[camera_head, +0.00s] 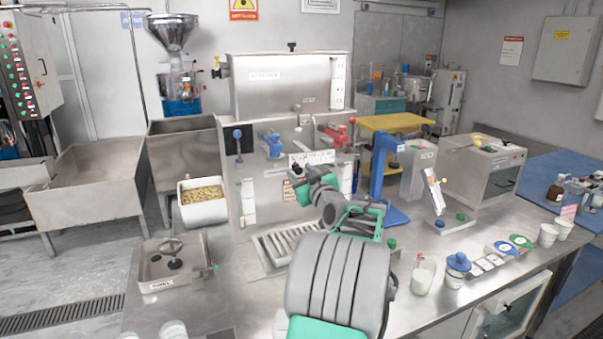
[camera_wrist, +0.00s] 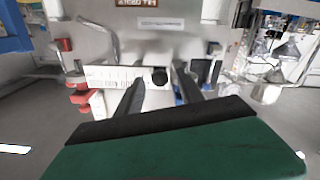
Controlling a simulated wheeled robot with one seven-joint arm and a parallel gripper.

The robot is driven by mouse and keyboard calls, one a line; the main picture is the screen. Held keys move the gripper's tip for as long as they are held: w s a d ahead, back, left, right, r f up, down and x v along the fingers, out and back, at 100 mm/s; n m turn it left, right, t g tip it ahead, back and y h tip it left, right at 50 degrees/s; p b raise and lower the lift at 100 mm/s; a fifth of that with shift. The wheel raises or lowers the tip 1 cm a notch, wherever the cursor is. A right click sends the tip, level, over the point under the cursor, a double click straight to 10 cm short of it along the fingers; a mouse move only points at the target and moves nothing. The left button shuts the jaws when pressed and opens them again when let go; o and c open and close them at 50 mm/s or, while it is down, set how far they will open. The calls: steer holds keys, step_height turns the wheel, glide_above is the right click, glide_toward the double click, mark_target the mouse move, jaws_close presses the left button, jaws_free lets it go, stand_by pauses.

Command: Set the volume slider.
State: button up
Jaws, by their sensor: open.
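The volume slider looks to be the white scale strip (camera_wrist: 105,74) with a round black knob (camera_wrist: 159,76) in the wrist view. In the head view the white strip (camera_head: 313,158) sits on the front of the steel machine (camera_head: 255,178), and its knob is hidden or too small to tell. My gripper (camera_wrist: 160,88) is open, with one dark finger on each side of the knob. I cannot tell whether either finger touches it. In the head view my gripper (camera_head: 298,175) is close to the machine front, just below the strip.
Red valve handles (camera_head: 336,133) and a blue valve (camera_head: 272,145) stick out beside the strip. A drip grate (camera_head: 272,243) lies below. A blue stand (camera_head: 379,165) stands to the right. Jars (camera_head: 457,268) and cups (camera_head: 548,235) stand on the bench's right side.

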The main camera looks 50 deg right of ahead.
steer(key=shift+c, duration=0.4)
jaws_close()
stand_by(0.9)
